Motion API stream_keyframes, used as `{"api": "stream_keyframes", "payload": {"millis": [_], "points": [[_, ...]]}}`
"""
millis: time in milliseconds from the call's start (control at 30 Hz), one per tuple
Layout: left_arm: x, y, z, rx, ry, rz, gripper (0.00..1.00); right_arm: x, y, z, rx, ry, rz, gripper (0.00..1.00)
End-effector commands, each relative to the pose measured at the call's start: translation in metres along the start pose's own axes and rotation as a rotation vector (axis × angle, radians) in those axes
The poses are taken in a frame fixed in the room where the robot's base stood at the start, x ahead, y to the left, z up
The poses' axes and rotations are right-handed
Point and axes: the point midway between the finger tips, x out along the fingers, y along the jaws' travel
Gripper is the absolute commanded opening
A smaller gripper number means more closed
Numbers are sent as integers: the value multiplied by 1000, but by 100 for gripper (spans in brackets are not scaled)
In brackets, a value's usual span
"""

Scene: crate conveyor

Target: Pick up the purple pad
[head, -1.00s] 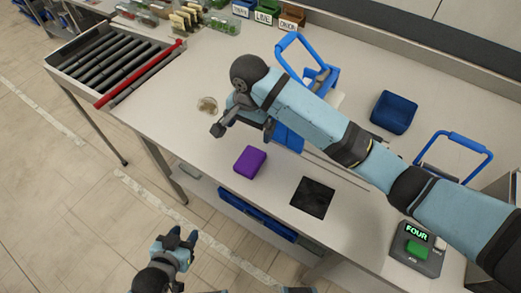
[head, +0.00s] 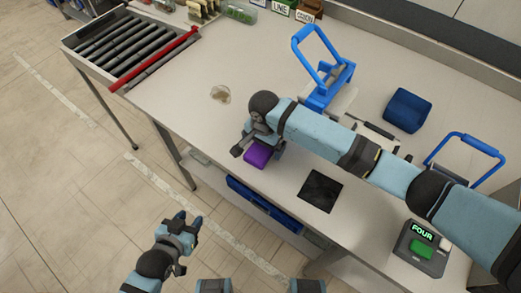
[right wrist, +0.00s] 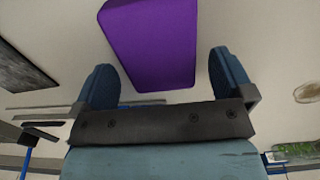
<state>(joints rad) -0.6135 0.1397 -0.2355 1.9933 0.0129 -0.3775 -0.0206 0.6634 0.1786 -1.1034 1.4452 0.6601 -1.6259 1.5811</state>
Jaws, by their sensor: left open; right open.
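The purple pad (head: 258,154) lies on the light worktop near its front edge, partly covered by my right gripper in the head view. My right gripper (head: 246,151) is right above the pad, with its arm coming in from the right. In the right wrist view the purple pad (right wrist: 153,40) shows between and beyond the two blue fingertips of the open right gripper (right wrist: 160,85). I cannot tell whether the fingers touch it. My left gripper (head: 187,222) is open and empty, off the table over the floor at the lower left.
A black square (head: 321,191) lies right of the pad. A dark blue block (head: 408,110) and a blue-handled frame (head: 322,75) stand further back. A device reading FOUR (head: 421,247) with a green button is at lower right. A roller conveyor (head: 125,45) is at upper left.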

Motion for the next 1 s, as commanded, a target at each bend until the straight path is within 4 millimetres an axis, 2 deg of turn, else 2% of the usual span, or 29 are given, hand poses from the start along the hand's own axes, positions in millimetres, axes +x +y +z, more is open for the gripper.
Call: {"api": "stream_keyframes", "payload": {"millis": [100, 333, 567, 867, 1000], "points": [[0, 0, -1, -1, 2, 1, 43, 9, 0, 0, -1, 0, 0, 99], [0, 0, -1, -1, 2, 0, 43, 10, 0, 0, -1, 0, -1, 99], [0, 0, -1, -1, 1, 0, 43, 10, 0, 0, -1, 0, -1, 47], [0, 0, 0, -1, 1, -1, 43, 9, 0, 0, -1, 0, -1, 46], [0, 0, 0, -1, 0, -1, 43, 2, -1, 0, -1, 0, -3, 46]]}}
